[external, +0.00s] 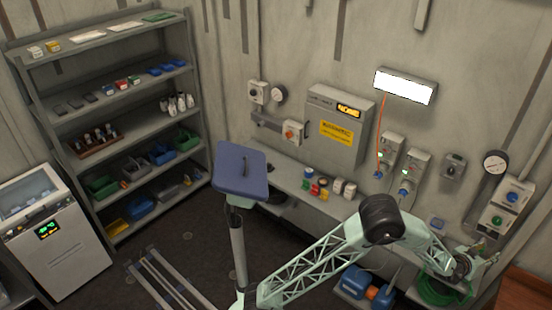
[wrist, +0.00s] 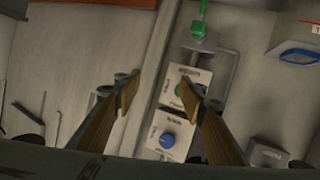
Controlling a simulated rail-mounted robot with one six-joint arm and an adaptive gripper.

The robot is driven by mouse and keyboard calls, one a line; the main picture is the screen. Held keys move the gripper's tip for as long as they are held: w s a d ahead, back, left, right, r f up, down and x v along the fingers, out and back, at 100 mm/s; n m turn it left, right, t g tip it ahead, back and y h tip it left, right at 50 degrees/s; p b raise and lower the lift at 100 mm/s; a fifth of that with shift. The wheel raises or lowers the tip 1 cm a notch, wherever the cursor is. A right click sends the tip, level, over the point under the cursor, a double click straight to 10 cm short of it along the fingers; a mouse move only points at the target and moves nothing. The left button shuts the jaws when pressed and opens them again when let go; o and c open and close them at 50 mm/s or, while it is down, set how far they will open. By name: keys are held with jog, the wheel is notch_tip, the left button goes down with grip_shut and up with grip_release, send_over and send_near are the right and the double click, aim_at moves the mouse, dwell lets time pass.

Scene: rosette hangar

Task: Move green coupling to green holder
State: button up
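A small green coupling (wrist: 198,29) shows at the top of the wrist view, by a grey bracket (wrist: 209,52). I cannot tell whether it is seated there. My gripper (wrist: 163,80) is open and empty, its two brown fingers spread below and left of the coupling in that view. In the external view, my gripper (external: 482,262) is at the lower right, near the wall panels and a coiled green hose (external: 437,292). The green holder cannot be told for sure in either view.
A panel with green and blue knobs (wrist: 174,115) lies behind the fingers. A blue-rimmed part (wrist: 300,57) is at the right. Wall boxes (external: 412,168), a gauge (external: 495,163) and a shelf with cans (external: 320,187) line the wall. A shelving rack (external: 60,160) stands far left.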

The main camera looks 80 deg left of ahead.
jog(key=w+a+f+n+y, duration=0.1)
jog(key=w+a+f+y, duration=0.15)
jog(key=w+f, duration=0.35)
jog(key=n+y+p, duration=0.1)
jog(key=n+y, duration=0.1)
jog(key=y, duration=0.3)
send_near(480, 251)
jog(key=shift+x, duration=0.85)
jog(key=shift+f, duration=0.2)
jog(key=shift+w, duration=0.1)
jog(key=shift+x, duration=4.4)
jog(key=shift+c, duration=0.9)
